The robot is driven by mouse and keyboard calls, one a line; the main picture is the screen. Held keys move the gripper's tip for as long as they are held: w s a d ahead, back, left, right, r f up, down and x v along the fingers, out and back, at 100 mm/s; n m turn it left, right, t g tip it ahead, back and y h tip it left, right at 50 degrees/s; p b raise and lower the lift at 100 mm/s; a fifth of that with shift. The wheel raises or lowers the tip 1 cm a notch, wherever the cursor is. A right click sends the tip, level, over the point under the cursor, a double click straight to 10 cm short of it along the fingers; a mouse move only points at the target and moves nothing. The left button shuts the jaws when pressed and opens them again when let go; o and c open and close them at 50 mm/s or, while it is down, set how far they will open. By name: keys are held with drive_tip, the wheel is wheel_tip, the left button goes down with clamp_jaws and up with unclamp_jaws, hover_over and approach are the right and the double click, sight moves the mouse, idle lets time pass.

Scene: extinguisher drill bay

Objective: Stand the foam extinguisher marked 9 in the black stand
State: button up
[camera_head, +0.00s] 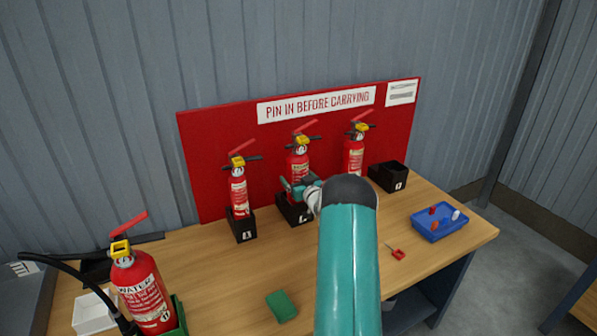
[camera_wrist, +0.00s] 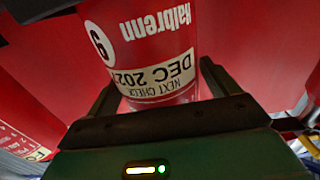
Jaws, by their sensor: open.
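In the wrist view, a red extinguisher marked 9 (camera_wrist: 145,40) shows upside down, with a "NEXT CHECK DEC" label. It lies between the two open fingers of my gripper (camera_wrist: 160,92); I cannot tell if they touch it. In the head view my gripper (camera_head: 298,187) is at the middle extinguisher (camera_head: 298,164), which stands in a black holder (camera_head: 293,212) against the red board. An empty black stand (camera_head: 388,178) is at the right end of the row. The extinguisher's foam marking is not readable.
Red extinguishers flank the middle one, at left (camera_head: 238,190) and right (camera_head: 353,155). A WATER extinguisher (camera_head: 143,290) is front left, by a white tray (camera_head: 93,314). A green sponge (camera_head: 281,306), red-tagged pin (camera_head: 397,253) and blue tray (camera_head: 436,234) lie on the bench.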

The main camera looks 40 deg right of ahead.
sight(297, 160)
drive_tip(key=c, duration=1.2)
drive_tip(key=shift+w+r, duration=0.1)
drive_tip(key=shift+r, duration=0.25)
drive_tip(key=shift+c, duration=0.6)
drive_tip(key=shift+r, duration=3.25)
